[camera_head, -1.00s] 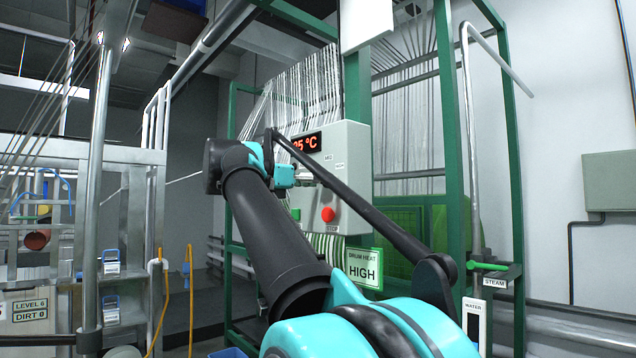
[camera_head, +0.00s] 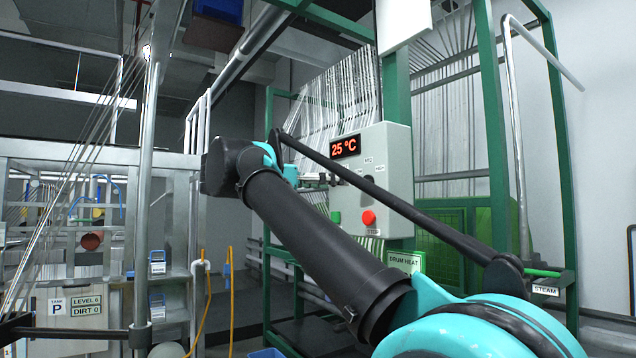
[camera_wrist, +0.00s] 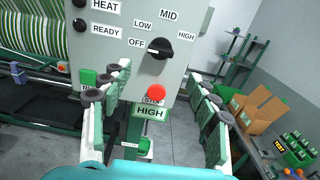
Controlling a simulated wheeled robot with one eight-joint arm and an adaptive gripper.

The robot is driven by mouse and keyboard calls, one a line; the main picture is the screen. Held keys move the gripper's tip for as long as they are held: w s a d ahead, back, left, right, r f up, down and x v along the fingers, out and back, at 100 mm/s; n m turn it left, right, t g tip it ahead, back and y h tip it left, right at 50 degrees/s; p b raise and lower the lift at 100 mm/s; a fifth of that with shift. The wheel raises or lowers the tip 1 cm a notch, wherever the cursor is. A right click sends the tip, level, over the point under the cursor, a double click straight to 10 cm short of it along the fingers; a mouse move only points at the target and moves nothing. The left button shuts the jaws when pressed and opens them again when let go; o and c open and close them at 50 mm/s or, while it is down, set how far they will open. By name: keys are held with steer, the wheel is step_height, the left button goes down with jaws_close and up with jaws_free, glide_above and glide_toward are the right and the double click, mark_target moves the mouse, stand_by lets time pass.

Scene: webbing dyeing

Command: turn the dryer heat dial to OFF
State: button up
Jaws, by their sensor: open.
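The dryer heat dial (camera_wrist: 159,48) is a black knob on the grey control box (camera_wrist: 118,75), with the labels OFF (camera_wrist: 136,42), LOW, MID and HIGH around it. Its grip lies roughly across the picture; I cannot tell surely which label it points to.
A red stop button (camera_wrist: 155,103) and a green button (camera_wrist: 88,77) sit low on the box, near the fingers. The display (camera_head: 345,147) reads 25 °C. Green dryer posts (camera_head: 495,130) flank the box. Cardboard boxes (camera_wrist: 262,105) stand on a bench at right.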

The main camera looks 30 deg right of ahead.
steer(key=shift+s+a, duration=0.15)
steer(key=shift+a, duration=1.25)
